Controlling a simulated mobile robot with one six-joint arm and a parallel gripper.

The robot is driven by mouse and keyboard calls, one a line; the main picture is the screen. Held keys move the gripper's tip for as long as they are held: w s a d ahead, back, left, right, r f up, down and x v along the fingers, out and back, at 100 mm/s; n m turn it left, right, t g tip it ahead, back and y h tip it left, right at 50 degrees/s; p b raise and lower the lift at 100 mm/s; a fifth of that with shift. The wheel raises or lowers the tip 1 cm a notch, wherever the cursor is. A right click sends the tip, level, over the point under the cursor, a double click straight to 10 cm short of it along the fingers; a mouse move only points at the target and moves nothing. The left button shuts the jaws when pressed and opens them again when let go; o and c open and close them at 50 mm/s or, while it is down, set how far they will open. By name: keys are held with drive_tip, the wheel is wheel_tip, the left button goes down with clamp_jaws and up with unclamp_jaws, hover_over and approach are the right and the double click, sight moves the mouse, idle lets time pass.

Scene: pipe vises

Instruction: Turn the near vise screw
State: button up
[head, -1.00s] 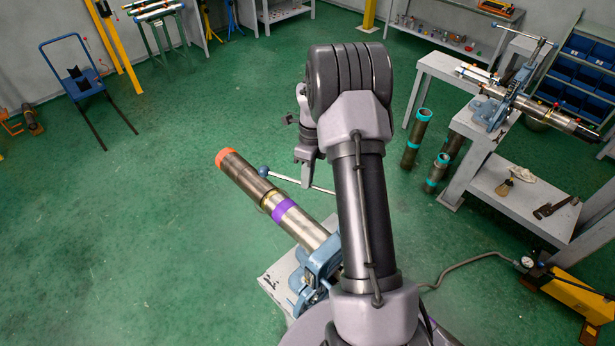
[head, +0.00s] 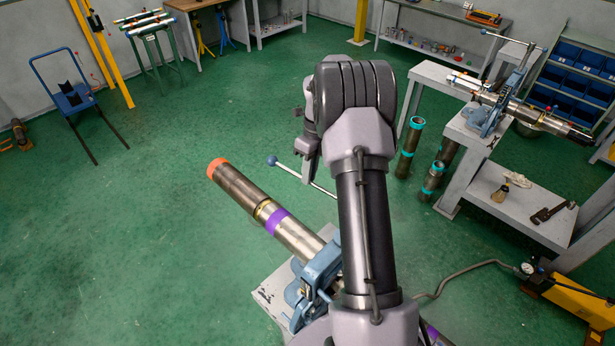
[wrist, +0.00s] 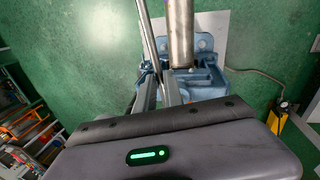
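The near vise (head: 316,280) is blue and clamps a steel pipe (head: 290,232) with an orange end and a purple band. Its screw handle (head: 308,182) is a thin bar with a blue ball end, pointing up and left before passing behind my arm. My gripper (head: 309,182) is at the bar, partly hidden by my arm. In the wrist view the bar (wrist: 149,40) runs down to the fingers (wrist: 158,92), with the vise (wrist: 205,78) just to the right. The fingers show a gap, but whether they close on the bar is unclear.
A grey bench (head: 462,132) at the right bears a second blue vise (head: 487,118) with a pipe. Short pipes (head: 410,145) with teal bands stand beside it. A yellow pump (head: 575,300) with a hose sits at lower right.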

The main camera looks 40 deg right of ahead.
drive_tip(key=o, duration=0.4)
drive_tip(key=shift+o, duration=0.2)
drive_tip(key=d+r, duration=0.3)
drive_tip(key=r, duration=1.4)
drive_tip(key=shift+w+d+p, duration=0.15)
drive_tip(key=shift+w+p, duration=0.25)
drive_tip(key=shift+p, duration=0.05)
